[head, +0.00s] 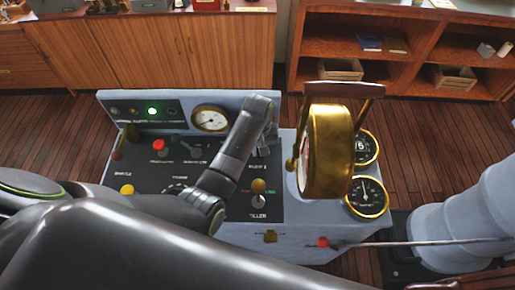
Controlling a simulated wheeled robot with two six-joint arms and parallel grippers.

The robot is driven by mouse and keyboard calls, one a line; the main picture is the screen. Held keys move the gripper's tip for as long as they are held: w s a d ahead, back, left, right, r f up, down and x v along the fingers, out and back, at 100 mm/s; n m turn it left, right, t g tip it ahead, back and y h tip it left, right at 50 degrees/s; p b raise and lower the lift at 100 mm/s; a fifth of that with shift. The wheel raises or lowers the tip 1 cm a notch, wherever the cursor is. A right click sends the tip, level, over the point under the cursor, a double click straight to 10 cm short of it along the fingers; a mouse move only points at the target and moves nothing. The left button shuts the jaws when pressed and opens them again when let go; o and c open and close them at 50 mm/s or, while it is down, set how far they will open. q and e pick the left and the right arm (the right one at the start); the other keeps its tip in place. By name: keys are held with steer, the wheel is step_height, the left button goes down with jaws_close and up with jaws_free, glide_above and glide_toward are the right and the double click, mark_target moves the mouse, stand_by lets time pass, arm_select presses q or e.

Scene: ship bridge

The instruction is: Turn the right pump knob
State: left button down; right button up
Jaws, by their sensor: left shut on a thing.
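The console panel (140,178) is dark, with small labels. My left gripper (265,148) points down at the panel's upper right, above a label that seems to read as a pump label. It is shut on what appears to be the right pump knob, which the fingers hide almost entirely; its turn angle cannot be told. My left arm crosses the panel from the lower left and covers its middle. My right gripper is not in view.
A large brass engine telegraph (328,150) stands close right of the gripper.

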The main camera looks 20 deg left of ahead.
arm_select(q)
steer(key=shift+w+d+n, duration=0.15)
steer(key=shift+n, duration=2.15)
steer(key=c, duration=1.5)
jaws_free()
steer(key=shift+o, duration=0.2)
